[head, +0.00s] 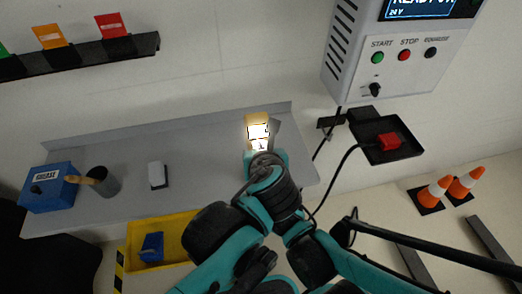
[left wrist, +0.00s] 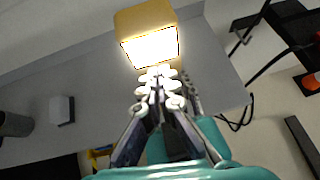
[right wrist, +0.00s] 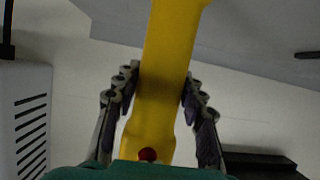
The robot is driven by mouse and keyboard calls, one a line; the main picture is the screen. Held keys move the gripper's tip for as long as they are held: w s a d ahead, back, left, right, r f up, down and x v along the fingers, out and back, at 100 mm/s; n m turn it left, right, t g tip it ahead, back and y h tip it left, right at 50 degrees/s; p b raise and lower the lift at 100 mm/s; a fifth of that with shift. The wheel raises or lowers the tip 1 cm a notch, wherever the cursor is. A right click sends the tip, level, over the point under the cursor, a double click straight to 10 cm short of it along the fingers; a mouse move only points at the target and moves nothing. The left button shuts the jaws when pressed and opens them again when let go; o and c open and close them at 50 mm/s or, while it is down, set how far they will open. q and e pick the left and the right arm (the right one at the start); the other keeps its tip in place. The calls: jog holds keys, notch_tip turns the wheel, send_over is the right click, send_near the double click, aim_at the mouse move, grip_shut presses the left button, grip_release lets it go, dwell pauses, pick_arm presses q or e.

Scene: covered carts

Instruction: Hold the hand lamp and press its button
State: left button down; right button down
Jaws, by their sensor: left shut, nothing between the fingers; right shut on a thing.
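The hand lamp is yellow with a brightly glowing face. It shows in the head view (head: 257,119) above the grey bench, and close up in the left wrist view (left wrist: 146,20). In the right wrist view its yellow body (right wrist: 166,60) runs between the fingers of my right gripper (right wrist: 160,80), which is shut on it. The red button (right wrist: 148,154) shows low on the body, near the palm. My left gripper (left wrist: 158,82) is shut and empty, its tips just below the glowing face; I cannot tell if they touch the lamp. In the head view my left arm hides much around it.
The grey bench (head: 205,160) carries a blue grease box (head: 50,194), a dark cup (head: 104,182) and a small white block (head: 156,174). A yellow bin (head: 178,226) is in front. A control box (head: 395,65) and a black tray (head: 372,141) are at the right.

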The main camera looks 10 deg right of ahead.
pick_arm(q)
jog(key=shift+f, duration=0.15)
pick_arm(e)
jog(key=shift+s, duration=0.15)
pick_arm(q)
jog(key=shift+s, duration=0.15)
pick_arm(e)
jog(key=shift+f, duration=0.1)
pick_arm(q)
jog(key=v, duration=1)
pick_arm(e)
jog(key=c, duration=0.8)
grip_release()
jog(key=shift+c, duration=0.2)
